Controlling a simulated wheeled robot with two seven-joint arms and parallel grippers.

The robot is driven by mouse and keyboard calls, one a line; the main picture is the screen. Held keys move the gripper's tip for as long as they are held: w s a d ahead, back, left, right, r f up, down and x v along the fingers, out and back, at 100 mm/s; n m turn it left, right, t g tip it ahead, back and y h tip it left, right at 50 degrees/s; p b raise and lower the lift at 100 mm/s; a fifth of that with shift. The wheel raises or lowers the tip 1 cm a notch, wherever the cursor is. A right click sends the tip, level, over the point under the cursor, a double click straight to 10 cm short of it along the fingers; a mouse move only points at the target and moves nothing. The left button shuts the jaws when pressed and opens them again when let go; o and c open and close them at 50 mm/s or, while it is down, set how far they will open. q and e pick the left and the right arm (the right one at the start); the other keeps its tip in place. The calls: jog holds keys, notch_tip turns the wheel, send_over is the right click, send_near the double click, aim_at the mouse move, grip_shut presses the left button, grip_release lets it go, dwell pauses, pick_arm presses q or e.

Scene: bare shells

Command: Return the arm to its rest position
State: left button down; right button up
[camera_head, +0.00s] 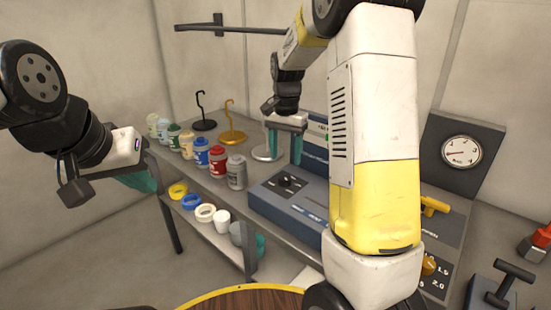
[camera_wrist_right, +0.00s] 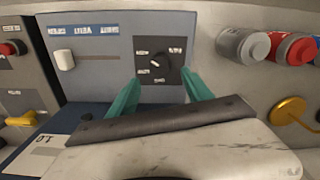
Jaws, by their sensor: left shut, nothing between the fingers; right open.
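My right arm (camera_head: 375,110), white and yellow, reaches across the middle of the head view. Its right gripper (camera_head: 284,146) is open, with teal fingers pointing down above the blue-grey machine with a black dial. In the right wrist view the two fingers (camera_wrist_right: 160,95) are spread apart with nothing between them, and the dial (camera_wrist_right: 158,61) shows beyond them. I cannot tell the exact gap to the panel. My left gripper (camera_head: 143,181) hangs at the left, shut and empty, its teal fingers partly hidden behind its pale body.
The blue-grey machine (camera_head: 275,207) stands on the bench beside a row of several coloured jars (camera_head: 201,152). Hooked stands (camera_head: 232,136) are behind them. Rings and cups (camera_head: 205,212) lie on the lower shelf. A gauge (camera_head: 461,151) stands right; a round wooden top (camera_head: 245,299) is in front.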

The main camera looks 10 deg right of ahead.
jog(key=shift+r, duration=0.25)
jog(key=shift+s+r, duration=0.1)
jog(key=s+a+r+n+t+y, duration=0.1)
jog(key=s+r+n+t, duration=0.2)
jog(key=s, duration=0.9)
jog(key=s+a+r+n+t+y, duration=0.1)
jog(key=s+r+n+t, duration=0.2)
jog(key=s, duration=0.9)
notch_tip(320, 180, up, 4)
jog(key=shift+a+r+n, duration=0.1)
jog(key=shift+a+n, duration=0.25)
jog(key=shift+n, duration=0.75)
jog(key=shift+c, duration=0.2)
